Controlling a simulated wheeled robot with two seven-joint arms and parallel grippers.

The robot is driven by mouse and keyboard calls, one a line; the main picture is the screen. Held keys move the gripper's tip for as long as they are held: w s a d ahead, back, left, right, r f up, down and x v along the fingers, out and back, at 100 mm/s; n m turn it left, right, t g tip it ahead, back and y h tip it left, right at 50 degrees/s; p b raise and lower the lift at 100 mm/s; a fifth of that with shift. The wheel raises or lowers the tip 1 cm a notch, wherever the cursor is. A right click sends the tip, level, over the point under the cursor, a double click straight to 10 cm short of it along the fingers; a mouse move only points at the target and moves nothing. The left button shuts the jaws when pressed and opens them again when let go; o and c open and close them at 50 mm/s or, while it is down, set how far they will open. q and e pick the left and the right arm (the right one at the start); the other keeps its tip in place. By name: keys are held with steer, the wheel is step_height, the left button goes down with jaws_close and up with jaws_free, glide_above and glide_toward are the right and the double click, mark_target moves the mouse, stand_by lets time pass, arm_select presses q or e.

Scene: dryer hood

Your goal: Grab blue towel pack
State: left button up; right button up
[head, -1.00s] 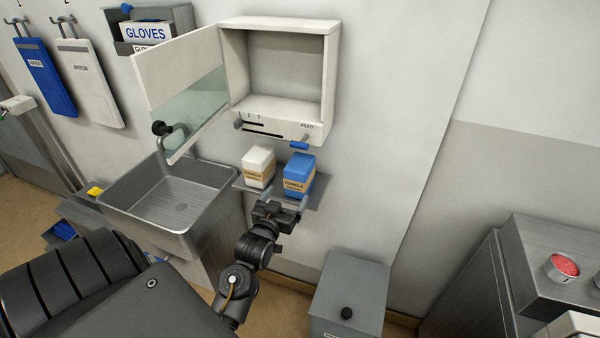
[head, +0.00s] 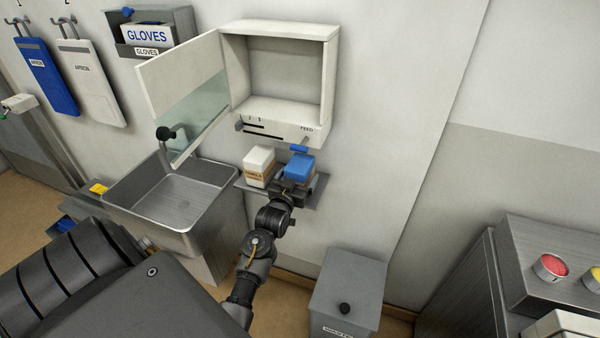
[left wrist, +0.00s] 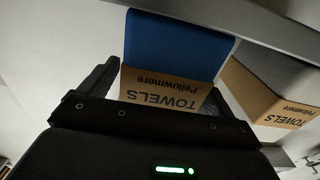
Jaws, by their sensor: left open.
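The blue towel pack (head: 299,166) stands on a small grey shelf (head: 317,190) below the open white dispenser. It has a cardboard band marked TOWELS, seen in the left wrist view (left wrist: 165,88). My left gripper (head: 292,184) is at the pack's front, and its open fingers lie on either side of the pack in the left wrist view (left wrist: 160,88). I cannot tell whether the fingers touch it. A white towel pack (head: 258,163) stands just left of the blue one; it also shows at the right in the left wrist view (left wrist: 275,85). My right gripper is not in view.
A metal sink (head: 175,200) is at left. A grey bin (head: 345,290) stands below right.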

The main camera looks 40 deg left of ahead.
arm_select(q)
steer(key=shift+x, duration=1)
steer(key=shift+s, duration=0.1)
steer(key=c, duration=1.2)
steer(key=shift+o, duration=0.2)
